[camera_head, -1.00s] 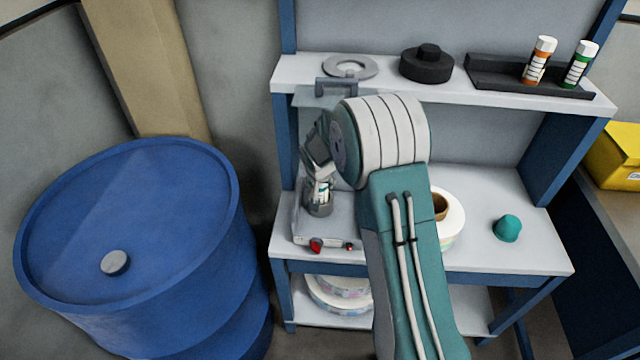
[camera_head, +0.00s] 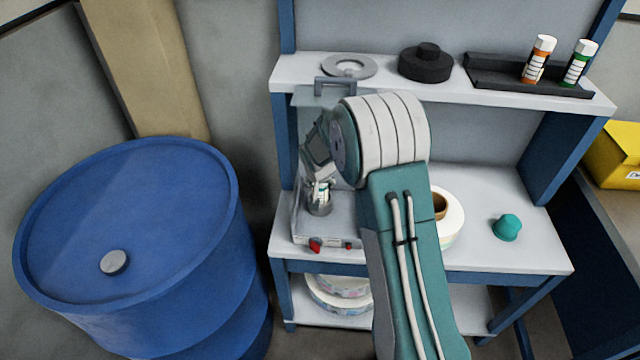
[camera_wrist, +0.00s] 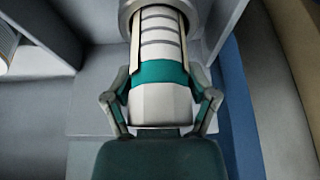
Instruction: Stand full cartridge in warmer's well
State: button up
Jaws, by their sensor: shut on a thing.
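My gripper (camera_wrist: 160,76) is shut on the cartridge (camera_wrist: 160,104), which is white with a teal band and dark lines. In the wrist view the cartridge's far end sits inside the grey round rim of the well (camera_wrist: 128,20). How deep it sits I cannot tell. In the head view the grey cup-like well (camera_head: 319,208) stands on the warmer (camera_head: 325,230) at the left of the worktop. My gripper (camera_head: 320,187) is right above it there, partly hidden by my arm.
A white tape roll (camera_head: 453,217) and a teal cap-like thing (camera_head: 507,228) stand on the worktop. Two cartridges, orange-banded (camera_head: 538,60) and green-banded (camera_head: 579,64), stand in a black tray (camera_head: 490,81) on the shelf above. A blue drum (camera_head: 130,240) stands at left.

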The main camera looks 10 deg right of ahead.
jog(key=shift+f, duration=0.45)
jog(key=o, duration=1.1)
jog(key=shift+c, duration=0.2)
jog(key=shift+f, duration=0.1)
jog(key=v, duration=1.1)
